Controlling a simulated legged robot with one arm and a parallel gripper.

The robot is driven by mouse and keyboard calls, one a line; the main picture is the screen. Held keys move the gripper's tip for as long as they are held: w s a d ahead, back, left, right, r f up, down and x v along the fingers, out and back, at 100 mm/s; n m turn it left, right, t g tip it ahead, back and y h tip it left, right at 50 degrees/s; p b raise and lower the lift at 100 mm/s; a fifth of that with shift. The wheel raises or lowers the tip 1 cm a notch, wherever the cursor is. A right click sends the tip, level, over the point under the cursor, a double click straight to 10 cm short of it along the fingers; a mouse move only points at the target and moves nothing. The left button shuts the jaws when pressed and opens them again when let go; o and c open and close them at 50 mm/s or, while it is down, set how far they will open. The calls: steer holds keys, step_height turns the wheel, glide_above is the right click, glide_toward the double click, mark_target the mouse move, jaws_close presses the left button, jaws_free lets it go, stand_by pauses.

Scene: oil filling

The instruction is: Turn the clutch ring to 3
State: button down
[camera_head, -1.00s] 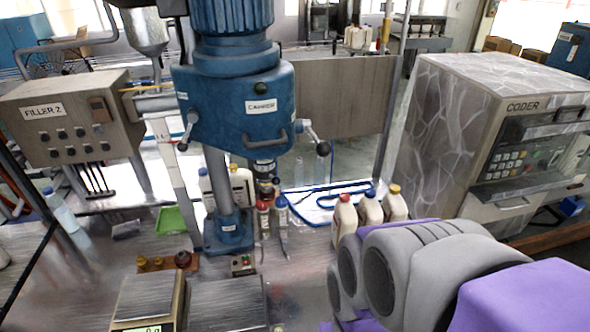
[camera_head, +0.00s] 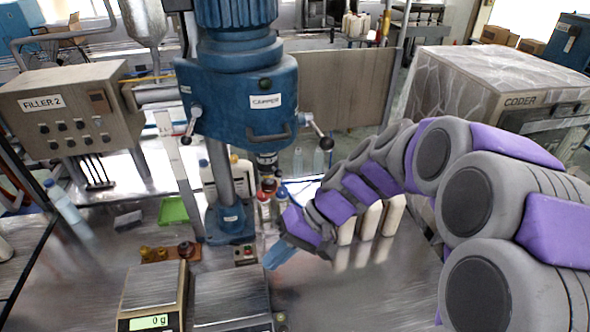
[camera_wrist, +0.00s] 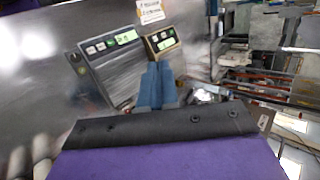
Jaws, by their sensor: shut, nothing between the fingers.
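The blue capper (camera_head: 235,105) stands on a column at the bench's middle. A dark chuck (camera_head: 266,162) hangs under its head, and this is where a clutch ring could be; its ring and numbers are too small to read. My gripper (camera_head: 275,262) is shut and empty, low in front of the capper, to the right of its base and below the chuck, apart from both. The chuck cannot be made out in the wrist view.
Bottles (camera_head: 368,220) stand behind my arm. Small bottles (camera_head: 264,205) stand under the chuck. The coder (camera_head: 500,85) is at right, the FILLER 2 box (camera_head: 70,115) at left.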

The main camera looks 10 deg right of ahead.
steer(key=w+d+f+m+t+y+p, duration=0.2)
steer(key=w+d+m+t+y+p, duration=0.3)
steer(key=w+d+t, duration=1.2)
steer(key=g+b, duration=0.3)
steer(key=g, duration=0.3)
glide_toward(270, 165)
steer(key=shift+w+a+f+m+h, duration=0.3)
steer(key=shift+w+a+f, duration=0.55)
steer(key=shift+w+a, duration=0.1)
